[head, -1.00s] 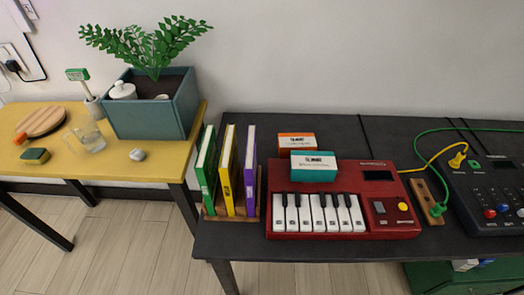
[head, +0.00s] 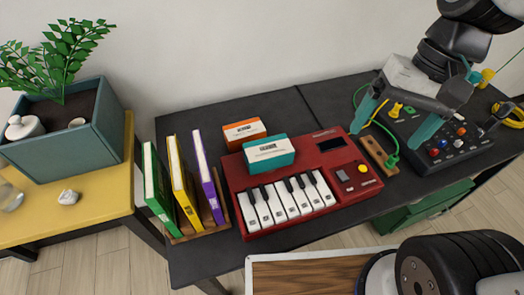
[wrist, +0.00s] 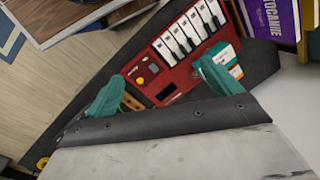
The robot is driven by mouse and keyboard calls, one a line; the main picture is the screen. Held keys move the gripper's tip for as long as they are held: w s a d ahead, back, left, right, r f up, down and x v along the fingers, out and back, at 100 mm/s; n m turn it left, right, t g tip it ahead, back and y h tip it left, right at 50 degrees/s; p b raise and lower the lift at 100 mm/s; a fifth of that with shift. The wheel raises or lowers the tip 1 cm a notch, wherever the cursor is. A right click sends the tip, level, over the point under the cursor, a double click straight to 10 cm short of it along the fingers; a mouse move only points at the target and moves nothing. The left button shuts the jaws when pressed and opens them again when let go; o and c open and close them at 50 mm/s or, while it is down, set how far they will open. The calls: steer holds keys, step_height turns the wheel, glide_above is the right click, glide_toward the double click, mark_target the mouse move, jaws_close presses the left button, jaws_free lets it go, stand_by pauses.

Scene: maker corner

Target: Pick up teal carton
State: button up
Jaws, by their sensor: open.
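The teal carton (head: 269,153) is a small box with a white label, standing on the back left of the red keyboard (head: 300,178). An orange carton (head: 244,132) stands just behind it. My gripper (head: 396,120) is open and empty, with teal fingertips, above the right part of the dark table, to the right of the carton and apart from it. In the wrist view the teal carton (wrist: 222,60) shows beside one fingertip, partly hidden by it; the open gripper (wrist: 155,85) spans the picture over the red keyboard (wrist: 178,75).
Green, yellow and purple books (head: 180,185) stand in a wooden rack left of the keyboard. A black mixer (head: 440,140) with cables and a wooden strip (head: 378,153) lie to its right. A planter (head: 75,135) stands on the yellow table (head: 100,205).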

steer(key=w+a+f+m+g+y, duration=0.3)
steer(key=w+a+f+m+y, duration=0.25)
steer(key=w+a+f, duration=0.35)
steer(key=m+y, duration=0.4)
steer(key=m, duration=0.3)
glide_toward(270, 146)
steer(key=x, duration=0.2)
steer(key=shift+s+a+f, duration=0.2)
steer(key=shift+s, duration=0.05)
steer(key=shift+a+f, duration=0.25)
steer(key=x, duration=0.7)
steer(key=shift+a, duration=0.15)
steer(key=shift+r, duration=0.1)
steer(key=c, duration=1.2)
